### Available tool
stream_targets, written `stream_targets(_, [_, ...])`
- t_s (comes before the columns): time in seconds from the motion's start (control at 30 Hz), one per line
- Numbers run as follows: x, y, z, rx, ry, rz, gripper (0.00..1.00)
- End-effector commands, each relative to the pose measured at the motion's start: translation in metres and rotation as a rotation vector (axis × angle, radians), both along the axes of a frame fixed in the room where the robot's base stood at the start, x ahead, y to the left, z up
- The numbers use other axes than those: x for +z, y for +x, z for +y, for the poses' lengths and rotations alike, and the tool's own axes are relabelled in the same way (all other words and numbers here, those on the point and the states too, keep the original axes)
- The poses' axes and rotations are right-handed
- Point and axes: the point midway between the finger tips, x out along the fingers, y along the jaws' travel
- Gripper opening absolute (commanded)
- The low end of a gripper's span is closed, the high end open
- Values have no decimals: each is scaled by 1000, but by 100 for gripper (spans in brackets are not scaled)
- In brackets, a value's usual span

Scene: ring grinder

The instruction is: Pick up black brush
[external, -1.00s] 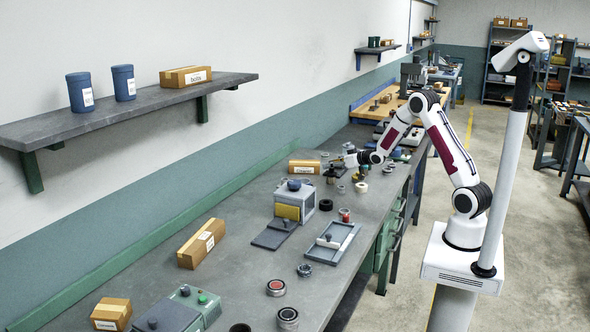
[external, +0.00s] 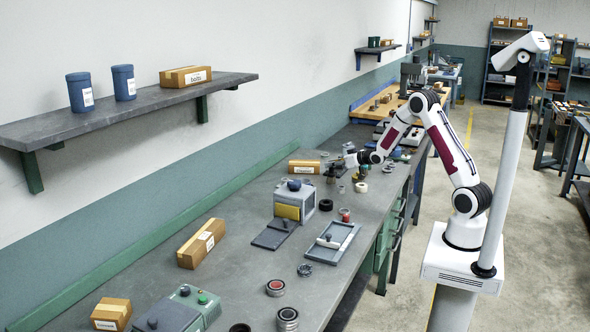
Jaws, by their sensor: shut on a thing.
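My gripper (external: 341,162) is at the far part of the grey workbench (external: 237,262), low over its top. It points left, beside the cardboard box nearest it. It is shut on a small dark thing at its tip, which looks to be the black brush (external: 332,172). The brush is very small in this view and partly covered by the gripper, so its shape and whether it touches the bench cannot be told.
A cardboard box (external: 304,167) lies just left of my gripper. Several small rings and cups stand close by, including a white ring (external: 361,187) and a black ring (external: 326,205). A grey machine (external: 295,200) and a blue-grey tray (external: 332,243) stand nearer the camera.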

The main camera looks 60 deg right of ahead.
Motion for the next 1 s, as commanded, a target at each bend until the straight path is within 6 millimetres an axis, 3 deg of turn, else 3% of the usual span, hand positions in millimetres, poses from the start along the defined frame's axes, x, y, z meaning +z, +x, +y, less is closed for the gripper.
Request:
stream_targets(0.27, [16,0,0,0,-2,-3,0])
stream_targets(0.8, [85,1,0,1,-3,-3,0])
stream_targets(1.0, [98,0,0,-1,-1,-2,0])
